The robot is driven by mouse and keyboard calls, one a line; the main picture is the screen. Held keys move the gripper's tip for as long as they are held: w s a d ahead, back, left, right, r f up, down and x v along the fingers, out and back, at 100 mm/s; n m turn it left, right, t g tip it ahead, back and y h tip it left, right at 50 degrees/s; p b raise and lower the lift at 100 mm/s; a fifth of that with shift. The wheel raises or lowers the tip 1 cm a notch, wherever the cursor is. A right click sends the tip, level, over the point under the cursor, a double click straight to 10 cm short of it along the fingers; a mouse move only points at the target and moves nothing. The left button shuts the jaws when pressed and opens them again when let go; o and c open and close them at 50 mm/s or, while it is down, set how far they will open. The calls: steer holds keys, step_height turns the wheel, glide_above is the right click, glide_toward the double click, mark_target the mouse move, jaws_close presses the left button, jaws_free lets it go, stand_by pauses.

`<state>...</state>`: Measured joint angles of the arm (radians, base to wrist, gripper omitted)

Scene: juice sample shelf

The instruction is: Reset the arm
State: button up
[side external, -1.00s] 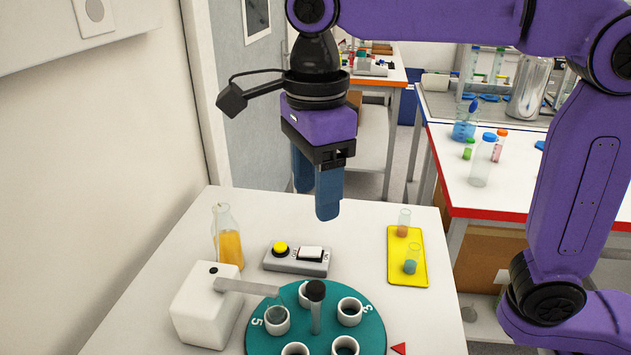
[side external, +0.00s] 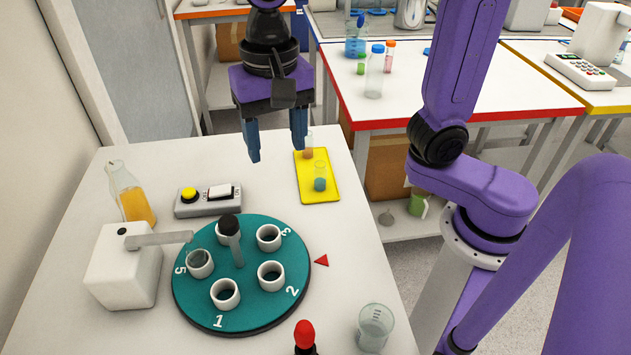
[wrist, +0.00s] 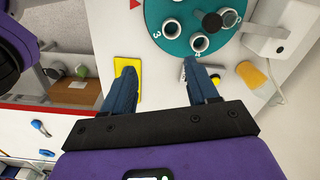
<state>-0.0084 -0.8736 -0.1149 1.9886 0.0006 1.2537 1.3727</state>
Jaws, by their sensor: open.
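My gripper (side external: 277,150) hangs above the far part of the white table in the side external view, fingers pointing down. The two blue fingers are apart with nothing between them. In the wrist view the gripper (wrist: 165,84) is also open and empty, with bare table between the fingers. My purple arm rises from its base at the right.
Below are a teal carousel (side external: 253,310) with white cups, a white dispenser (side external: 125,268), a juice bottle (side external: 131,195), a switch box (side external: 208,208) and a yellow tray (side external: 318,190) with two vials. A beaker (side external: 375,328) and red-topped object (side external: 305,336) stand near the front.

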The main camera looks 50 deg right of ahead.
steer(key=s+d+f+n, duration=0.4)
steer(key=s+d+n, duration=0.2)
steer(key=n, duration=0.3)
steer(key=s+d+f+n, duration=0.4)
steer(key=s+d+n, duration=0.3)
steer(key=d+n, duration=0.2)
steer(key=shift+s+f, duration=0.3)
steer(key=shift+f, duration=0.1)
